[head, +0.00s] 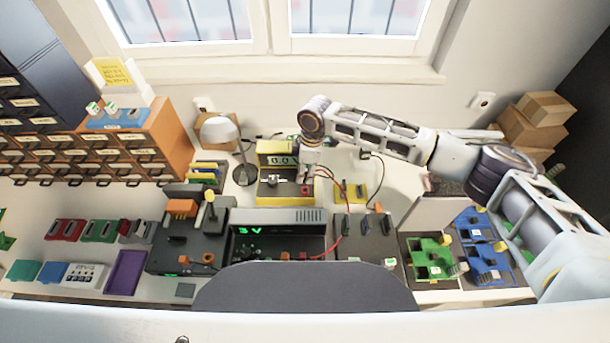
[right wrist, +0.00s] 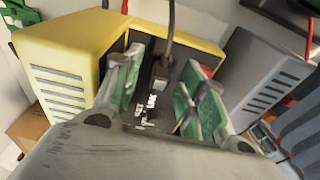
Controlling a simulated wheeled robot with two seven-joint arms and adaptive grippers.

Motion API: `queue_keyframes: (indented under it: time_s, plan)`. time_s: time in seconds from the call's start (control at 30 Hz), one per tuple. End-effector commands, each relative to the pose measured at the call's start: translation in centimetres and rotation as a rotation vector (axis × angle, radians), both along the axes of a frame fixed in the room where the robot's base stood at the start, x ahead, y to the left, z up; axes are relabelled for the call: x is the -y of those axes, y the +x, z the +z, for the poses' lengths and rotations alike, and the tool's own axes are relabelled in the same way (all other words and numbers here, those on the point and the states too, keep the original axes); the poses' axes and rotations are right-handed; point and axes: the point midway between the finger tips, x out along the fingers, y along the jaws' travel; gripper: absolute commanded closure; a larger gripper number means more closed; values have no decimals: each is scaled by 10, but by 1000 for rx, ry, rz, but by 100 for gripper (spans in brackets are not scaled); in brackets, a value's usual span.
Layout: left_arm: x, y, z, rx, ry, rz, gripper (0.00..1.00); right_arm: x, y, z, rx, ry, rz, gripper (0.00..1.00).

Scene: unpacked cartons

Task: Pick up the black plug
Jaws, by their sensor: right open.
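In the right wrist view, a black plug (right wrist: 161,71) on a dark cable stands at the dark panel of a yellow-cased device (right wrist: 62,55). My right gripper (right wrist: 160,95) is open, with one green-padded finger on each side of the plug. Gaps show between the pads and the plug, and nothing is gripped. In the head view, my right gripper (head: 308,168) hangs over the right side of the yellow device (head: 272,147), which has a lit green display. I cannot pick out the plug clearly there. My left gripper is not in view.
A grey device (right wrist: 262,75) stands close on the right in the wrist view. Red cables run nearby.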

Motion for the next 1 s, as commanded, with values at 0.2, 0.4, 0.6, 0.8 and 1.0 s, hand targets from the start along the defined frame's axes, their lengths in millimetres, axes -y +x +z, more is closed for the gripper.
queue_keyframes:
  time_s: [0.2,0.4,0.6,0.8,1.0]
  plan:
    - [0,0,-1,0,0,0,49,0,0,-1,0,0,0,59]
    - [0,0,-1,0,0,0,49,0,0,0,0,0,0,59]
    - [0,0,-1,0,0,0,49,0,0,0,0,0,0,67]
    - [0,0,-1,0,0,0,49,0,0,-1,0,0,0,92]
    - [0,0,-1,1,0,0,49,0,0,-1,0,0,0,97]
